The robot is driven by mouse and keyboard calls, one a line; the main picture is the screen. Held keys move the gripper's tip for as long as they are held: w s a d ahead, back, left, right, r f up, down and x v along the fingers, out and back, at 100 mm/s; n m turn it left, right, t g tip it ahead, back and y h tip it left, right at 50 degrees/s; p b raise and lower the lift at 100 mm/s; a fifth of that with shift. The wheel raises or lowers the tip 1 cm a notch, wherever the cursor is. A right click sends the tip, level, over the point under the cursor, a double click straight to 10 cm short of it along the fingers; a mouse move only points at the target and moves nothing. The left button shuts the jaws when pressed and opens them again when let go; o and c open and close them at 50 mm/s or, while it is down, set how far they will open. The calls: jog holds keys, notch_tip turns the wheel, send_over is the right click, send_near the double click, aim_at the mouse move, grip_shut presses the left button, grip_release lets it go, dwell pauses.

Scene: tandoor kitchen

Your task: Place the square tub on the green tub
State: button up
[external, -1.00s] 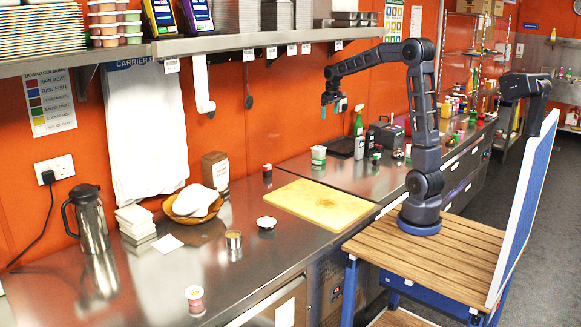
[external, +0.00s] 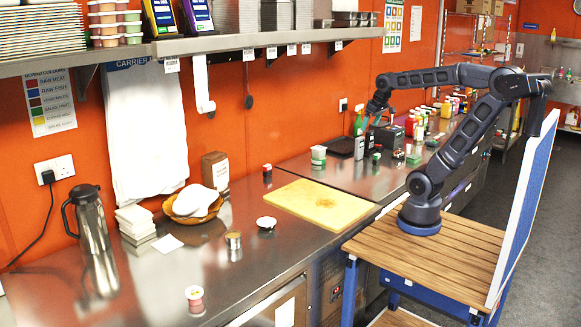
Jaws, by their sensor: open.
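A small tub, pale with green (external: 318,155), stands on the steel counter behind the cutting board. A low green thing (external: 413,159) lies further right on the counter; I cannot tell which of the two is the green tub. The square tub cannot be told apart for sure among the small items at the right part of the counter. My gripper (external: 373,117) is open, above the right part of the counter, by the green spray bottle (external: 358,124) in the picture. Its fingers are small and partly lost against the items behind.
A yellow cutting board (external: 320,204) lies on the counter (external: 130,285). A small white bowl (external: 266,222) and a tin (external: 233,239) stand left of the board. A shelf (external: 260,40) overhangs the back.

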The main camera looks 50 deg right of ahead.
jog(key=s+f, duration=0.2)
jog(key=s, duration=0.3)
jog(key=shift+s+a+f+t, duration=0.3)
jog(key=shift+a+f, duration=0.05)
jog(key=shift+a, duration=0.1)
